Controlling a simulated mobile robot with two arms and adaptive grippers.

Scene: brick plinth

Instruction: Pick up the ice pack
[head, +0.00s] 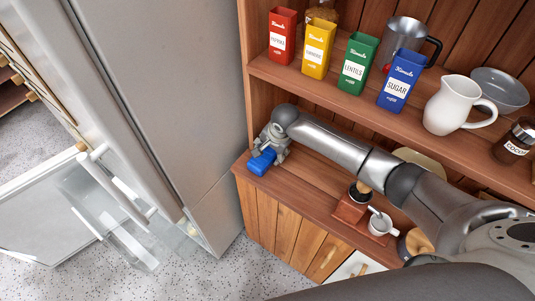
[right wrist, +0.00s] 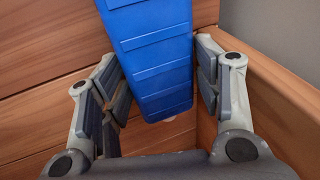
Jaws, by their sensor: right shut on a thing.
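The ice pack (head: 262,161) is a blue block with ribbed ridges, at the left end of the wooden counter. It also shows in the right wrist view (right wrist: 153,55), between the finger pads. My right gripper (head: 270,147) reaches down to the counter's left corner and is shut on the ice pack; in the right wrist view its two fingers (right wrist: 158,88) stand on either side of it. I cannot tell whether the ice pack touches the counter. My left gripper is not in view.
A shelf above holds red, yellow, green and blue tins (head: 401,80), a white jug (head: 454,105) and a grey bowl (head: 499,90). An open fridge (head: 150,90) stands at left.

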